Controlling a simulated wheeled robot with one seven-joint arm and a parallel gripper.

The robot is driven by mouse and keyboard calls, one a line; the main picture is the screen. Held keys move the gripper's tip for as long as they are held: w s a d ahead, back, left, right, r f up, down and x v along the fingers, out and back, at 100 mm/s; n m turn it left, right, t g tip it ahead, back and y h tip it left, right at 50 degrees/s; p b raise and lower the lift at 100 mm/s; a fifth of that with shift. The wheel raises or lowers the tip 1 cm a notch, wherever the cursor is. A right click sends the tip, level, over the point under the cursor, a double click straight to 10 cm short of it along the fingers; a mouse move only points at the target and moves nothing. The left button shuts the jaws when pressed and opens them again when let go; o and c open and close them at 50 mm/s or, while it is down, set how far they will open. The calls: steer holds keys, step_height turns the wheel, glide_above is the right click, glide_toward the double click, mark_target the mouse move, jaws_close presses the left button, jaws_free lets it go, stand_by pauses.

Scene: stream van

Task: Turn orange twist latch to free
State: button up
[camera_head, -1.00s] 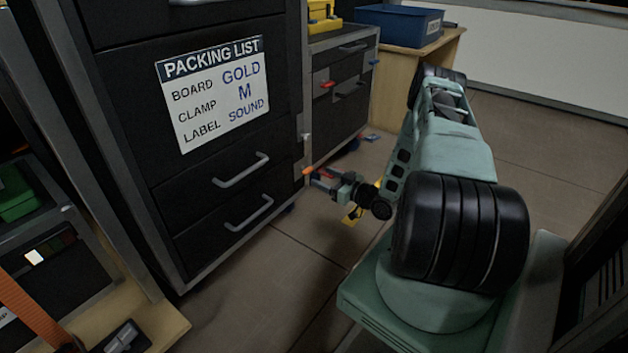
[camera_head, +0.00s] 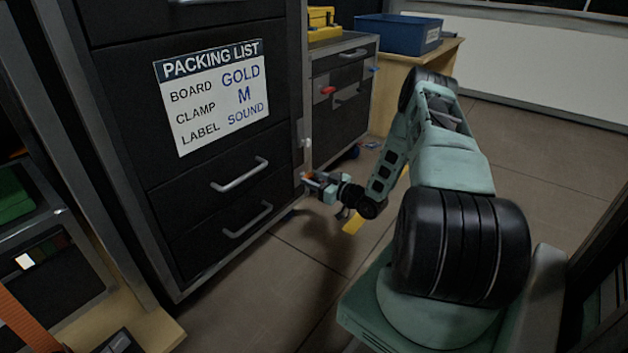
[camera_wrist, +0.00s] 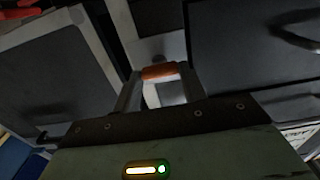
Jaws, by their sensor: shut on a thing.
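The orange twist latch (camera_wrist: 161,72) is on the grey edge frame of the black drawer cabinet. In the wrist view it lies crosswise between my two fingers, near their tips. My gripper (camera_wrist: 163,80) is shut on it, with one finger on each side. In the head view my gripper (camera_head: 312,180) reaches the cabinet's right front edge, and only a small bit of the orange latch (camera_head: 308,175) shows there. The latch's base is partly hidden by my fingers.
The black cabinet (camera_head: 180,215) carries a packing list (camera_head: 214,95) and drawers with grey handles. A second cabinet (camera_head: 333,125) with a red latch (camera_head: 328,91) stands behind it. A blue bin (camera_head: 402,35) sits on a wooden table. Floor (camera_head: 300,270) in front is clear.

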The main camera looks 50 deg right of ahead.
steer(key=shift+n, duration=0.3)
steer(key=n+p, duration=0.3)
steer(key=shift+a+r+n, duration=0.1)
steer(key=shift+n, duration=0.2)
steer(key=n+p, duration=0.3)
steer(key=n, duration=0.2)
steer(key=shift+p, duration=0.4)
steer(key=n+p, duration=0.3)
steer(key=n, duration=0.2)
steer(key=shift+a, duration=0.1)
steer(key=shift+s+f+n+p, duration=0.15)
steer(key=shift+n+p, duration=0.35)
steer(key=shift+n, duration=0.45)
steer(key=shift+w+f+n+p, duration=0.1)
steer(key=shift+n+p, duration=0.4)
steer(key=shift+n, duration=0.45)
steer(key=o, duration=1)
steer(key=shift+s, duration=0.1)
